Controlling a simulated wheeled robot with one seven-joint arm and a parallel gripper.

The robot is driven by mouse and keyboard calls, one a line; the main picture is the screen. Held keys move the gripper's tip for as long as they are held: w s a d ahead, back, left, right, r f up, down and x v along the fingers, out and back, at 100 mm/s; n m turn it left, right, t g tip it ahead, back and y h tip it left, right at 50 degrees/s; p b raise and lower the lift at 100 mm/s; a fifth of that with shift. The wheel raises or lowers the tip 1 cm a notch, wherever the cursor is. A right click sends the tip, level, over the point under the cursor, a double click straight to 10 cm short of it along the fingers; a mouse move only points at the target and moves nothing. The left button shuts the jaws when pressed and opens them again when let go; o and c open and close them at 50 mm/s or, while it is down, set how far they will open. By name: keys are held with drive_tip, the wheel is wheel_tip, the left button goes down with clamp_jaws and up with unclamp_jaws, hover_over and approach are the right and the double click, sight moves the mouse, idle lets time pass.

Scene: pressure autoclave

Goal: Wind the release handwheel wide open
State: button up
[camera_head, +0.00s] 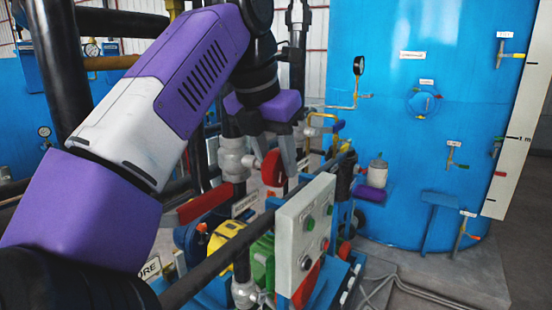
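A small red handwheel (272,168) sits among the pipes and valves near the middle of the picture, seen nearly edge-on. My gripper (276,160) hangs just above it and points down, with its two grey fingers apart. The red wheel shows between and below the fingertips, and I cannot tell whether either finger touches it. My purple and white arm comes in from the lower left and hides part of the pipework. No label on this wheel is readable.
A grey control box (304,235) with buttons stands in front, lower right of the wheel. A black pipe (225,262) crosses the foreground. A large blue tank (385,165) with gauge, small valves and a white level scale (512,135) fills the right. A red lever (198,207) lies left.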

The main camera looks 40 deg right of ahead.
clamp_jaws()
drive_tip(key=b, duration=0.1)
drive_tip(key=h+b, duration=0.1)
drive_tip(key=b, duration=0.1)
drive_tip(key=shift+a+f, duration=0.2)
drive_tip(key=shift+f, duration=0.2)
drive_tip(key=shift+t+h+b, duration=0.4)
drive_tip(key=shift+h+b, duration=0.3)
drive_tip(key=shift+b, duration=0.25)
drive_tip(key=shift+r+h+b, duration=0.3)
drive_tip(key=shift+b, duration=0.1)
drive_tip(key=shift+o, duration=1.5)
unclamp_jaws()
drive_tip(key=shift+r, duration=0.15)
